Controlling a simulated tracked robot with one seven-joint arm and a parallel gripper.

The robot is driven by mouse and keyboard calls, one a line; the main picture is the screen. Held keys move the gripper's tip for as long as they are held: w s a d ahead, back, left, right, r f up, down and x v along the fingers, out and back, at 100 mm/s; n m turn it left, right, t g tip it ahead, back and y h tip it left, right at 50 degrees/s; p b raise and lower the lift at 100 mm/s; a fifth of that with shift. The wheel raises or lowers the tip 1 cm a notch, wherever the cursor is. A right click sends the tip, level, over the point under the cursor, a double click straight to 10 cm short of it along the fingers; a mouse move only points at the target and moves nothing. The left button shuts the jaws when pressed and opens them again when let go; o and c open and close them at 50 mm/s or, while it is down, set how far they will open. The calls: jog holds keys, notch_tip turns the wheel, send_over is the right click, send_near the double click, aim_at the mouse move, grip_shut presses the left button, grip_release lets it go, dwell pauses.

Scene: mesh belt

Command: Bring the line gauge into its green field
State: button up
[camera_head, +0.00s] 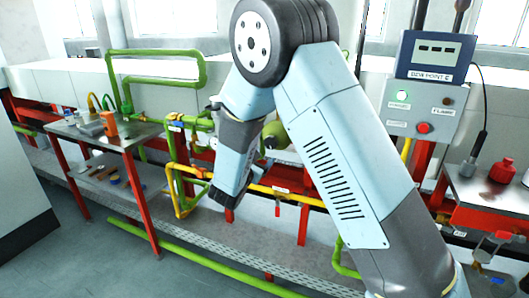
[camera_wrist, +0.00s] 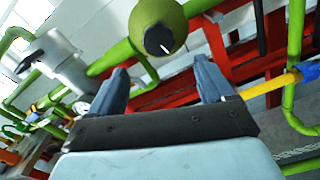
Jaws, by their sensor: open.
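In the wrist view, a rounded green body (camera_wrist: 150,14) with a black round knob (camera_wrist: 159,40) carrying a white pointer line stands ahead of my gripper (camera_wrist: 160,70). Part of the green body shows beside my arm in the head view (camera_head: 275,133). My gripper is open, its two blue fingers apart with nothing between them. The knob lies beyond the fingertips and appears apart from them. I cannot make out a gauge dial or its green field clearly in either view.
Green and yellow pipes (camera_head: 270,190) run behind my arm. A bench (camera_head: 135,132) with small items stands left. A dew point display (camera_head: 434,57) sits above a grey box with a red button (camera_head: 423,128) at right. Open grey floor (camera_head: 110,260) lies at lower left.

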jog(key=v, duration=0.4)
jog(key=shift+s+a, duration=0.1)
jog(key=shift+s, duration=0.2)
jog(key=s+d+r+m+g+h, duration=0.1)
jog(key=s+d+r+m+g, duration=0.3)
jog(key=d, duration=0.5)
jog(key=s+d+r+m+g+h, duration=0.2)
jog(key=s+d+r+m+g, duration=0.15)
jog(key=d+m, duration=0.45)
jog(key=s+d+r+m+g+h, duration=0.1)
jog(key=s+d+r+m+g, duration=0.25)
jog(key=d, duration=0.75)
jog(key=s+d+r+m+y, duration=0.1)
jog(key=s+r+m+y, duration=0.2)
jog(key=s, duration=0.7)
jog(key=s+d+r+m+y, duration=0.2)
jog(key=s+r+m+y, duration=0.2)
jog(key=s+m+y, duration=0.3)
jog(key=shift+s+m, duration=1.25)
jog(key=shift+s, duration=0.25)
